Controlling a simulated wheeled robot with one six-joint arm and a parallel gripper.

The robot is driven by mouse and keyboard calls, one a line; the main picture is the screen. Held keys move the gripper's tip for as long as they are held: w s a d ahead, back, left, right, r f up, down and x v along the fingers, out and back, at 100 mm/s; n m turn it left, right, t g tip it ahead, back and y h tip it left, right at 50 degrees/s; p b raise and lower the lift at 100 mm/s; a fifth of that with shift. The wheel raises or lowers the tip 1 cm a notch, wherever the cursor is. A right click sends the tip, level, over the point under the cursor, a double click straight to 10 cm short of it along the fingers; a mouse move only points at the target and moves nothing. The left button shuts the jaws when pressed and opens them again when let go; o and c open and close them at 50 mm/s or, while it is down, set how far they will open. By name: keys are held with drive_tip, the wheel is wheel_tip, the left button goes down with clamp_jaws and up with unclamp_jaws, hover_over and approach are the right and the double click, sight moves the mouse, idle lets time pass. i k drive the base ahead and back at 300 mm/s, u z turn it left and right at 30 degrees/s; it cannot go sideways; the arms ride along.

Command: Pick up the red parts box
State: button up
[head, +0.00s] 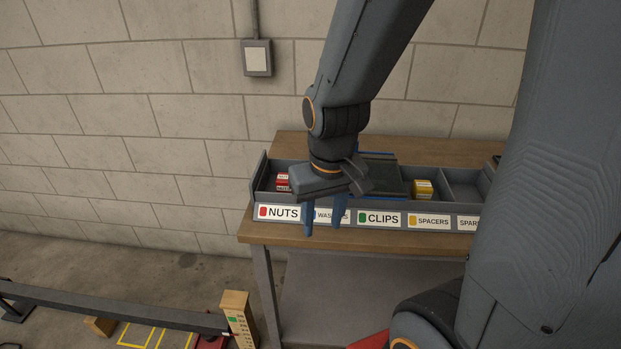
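Small red boxes (282,180) with white labels, seemingly stacked, sit in the leftmost compartment of the grey parts bin, behind the NUTS label. Their right side is partly hidden by my gripper. My gripper (322,228) points down in front of the bin, to the right of the red boxes. Its two blue fingers are apart, with nothing visible between them. I cannot tell its exact height or distance from the bin.
The grey bin (260,182) stands on a wooden bench (275,238) against a block wall. A yellow box (423,188) is in the SPACERS compartment; the compartment to its right looks empty. A wooden post (238,318) and dark rail (110,308) are lower left.

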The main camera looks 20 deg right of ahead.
sight(282, 180)
drive_tip(key=z, duration=0.8)
drive_tip(key=k, duration=0.65)
drive_tip(key=u, duration=1.2)
drive_tip(key=i, duration=1)
